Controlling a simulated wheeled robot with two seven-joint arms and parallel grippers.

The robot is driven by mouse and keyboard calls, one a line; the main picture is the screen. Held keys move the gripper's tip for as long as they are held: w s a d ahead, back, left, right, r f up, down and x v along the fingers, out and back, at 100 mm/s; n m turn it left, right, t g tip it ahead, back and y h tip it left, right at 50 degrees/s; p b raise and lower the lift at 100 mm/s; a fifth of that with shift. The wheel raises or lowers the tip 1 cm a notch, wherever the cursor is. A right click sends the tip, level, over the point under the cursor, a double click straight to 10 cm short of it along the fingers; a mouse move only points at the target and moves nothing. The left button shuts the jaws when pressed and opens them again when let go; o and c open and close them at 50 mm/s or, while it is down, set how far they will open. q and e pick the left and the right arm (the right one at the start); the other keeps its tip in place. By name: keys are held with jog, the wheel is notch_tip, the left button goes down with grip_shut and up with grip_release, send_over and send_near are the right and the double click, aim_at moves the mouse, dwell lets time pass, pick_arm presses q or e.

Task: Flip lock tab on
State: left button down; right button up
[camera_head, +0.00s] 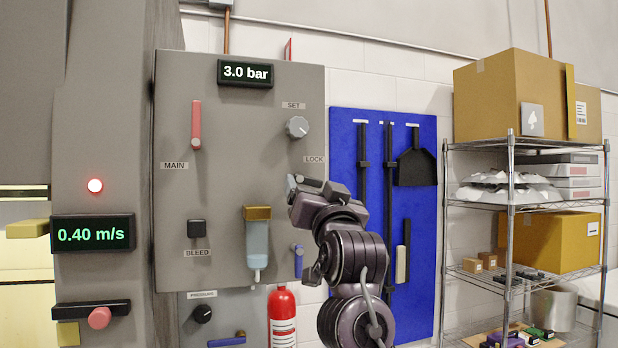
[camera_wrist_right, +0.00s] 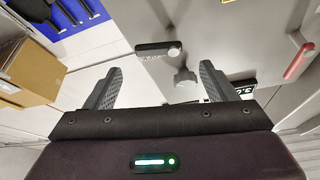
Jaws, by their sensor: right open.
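The lock tab (camera_wrist_right: 152,48) shows in the right wrist view as a short dark bar with a grey round end, on the grey panel. In the head view my right gripper (camera_head: 304,182) is in front of the panel just below the LOCK label (camera_head: 314,159) and seems to hide the tab. In the wrist view the right gripper (camera_wrist_right: 160,70) has its two fingers wide apart with nothing between them. The tab appears beyond the fingertips, between their lines, apart from both. My left gripper is not in view.
The grey SET knob (camera_head: 297,127) is just above the LOCK label. The red MAIN handle (camera_head: 196,125), BLEED knob (camera_head: 196,228) and a clear-bowled unit (camera_head: 257,243) are on the panel (camera_head: 230,110). A blue tool board (camera_head: 345,130) and a wire shelf (camera_head: 510,205) stand to the right.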

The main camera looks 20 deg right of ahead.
aim_at(310, 178)
jog(key=p+x, duration=0.4)
jog(key=x, duration=0.3)
jog(key=shift+f, duration=0.15)
jog(key=shift+w+f, duration=0.1)
jog(key=c, duration=1)
jog(key=shift+n+y+b, duration=0.35)
jog(key=shift+n+y, duration=0.25)
jog(key=shift+n, duration=0.3)
jog(key=shift+a+r+n+y, duration=0.1)
jog(key=shift+r+n+y, duration=0.15)
jog(key=shift+n+y, duration=0.7)
jog(key=shift+n+h, duration=0.35)
jog(key=o, duration=1)
